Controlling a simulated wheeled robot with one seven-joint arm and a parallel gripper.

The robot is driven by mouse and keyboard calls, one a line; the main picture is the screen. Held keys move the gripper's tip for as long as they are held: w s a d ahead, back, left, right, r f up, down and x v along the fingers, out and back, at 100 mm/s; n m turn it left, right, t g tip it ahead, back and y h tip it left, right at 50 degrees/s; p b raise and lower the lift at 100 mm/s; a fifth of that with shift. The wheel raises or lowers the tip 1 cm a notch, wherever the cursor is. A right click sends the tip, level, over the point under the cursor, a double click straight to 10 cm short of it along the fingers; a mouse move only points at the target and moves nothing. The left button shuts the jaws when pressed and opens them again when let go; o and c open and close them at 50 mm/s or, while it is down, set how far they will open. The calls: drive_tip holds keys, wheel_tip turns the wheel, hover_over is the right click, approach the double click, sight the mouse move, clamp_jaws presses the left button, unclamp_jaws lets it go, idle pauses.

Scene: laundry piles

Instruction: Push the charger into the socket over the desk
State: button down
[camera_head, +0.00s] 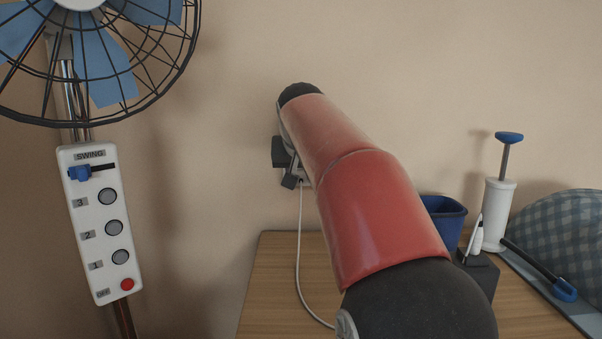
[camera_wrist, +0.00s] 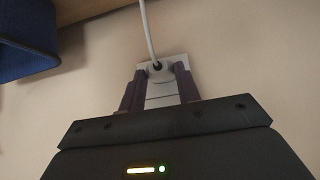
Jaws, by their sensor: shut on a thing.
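My gripper (camera_wrist: 158,80) is shut on the white charger (camera_wrist: 160,94), with one dark finger on each side of it. The charger's white cable (camera_wrist: 147,30) leaves it and runs up past the desk edge in the wrist view. A pale socket plate (camera_wrist: 180,62) shows on the wall just behind the charger. I cannot tell whether the charger touches it or is seated in it. In the head view my gripper (camera_head: 289,181) is close to the wall above the desk (camera_head: 272,285), partly behind my arm. There the cable (camera_head: 298,250) hangs to the desk, and the socket is hidden.
A fan with a white control panel (camera_head: 98,222) stands at the left. On the desk's right are a blue bin (camera_head: 443,218), also in the wrist view (camera_wrist: 28,40), a white pump-like bottle (camera_head: 495,215), a dark pen holder (camera_head: 482,275) and a checkered cloth bundle (camera_head: 565,225).

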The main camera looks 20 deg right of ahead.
drive_tip(key=shift+w+d, duration=0.15)
drive_tip(key=shift+w, duration=0.2)
drive_tip(key=c, duration=0.9)
unclamp_jaws()
drive_tip(key=shift+s+a+b, duration=0.6)
drive_tip(key=shift+s+b, duration=0.05)
drive_tip(key=shift+s, duration=0.75)
drive_tip(key=shift+s+a+b, duration=0.6)
drive_tip(key=shift+s, duration=0.8)
drive_tip(key=shift+s+a+b, duration=0.6)
drive_tip(key=shift+s+b, duration=0.05)
drive_tip(key=shift+s, duration=0.75)
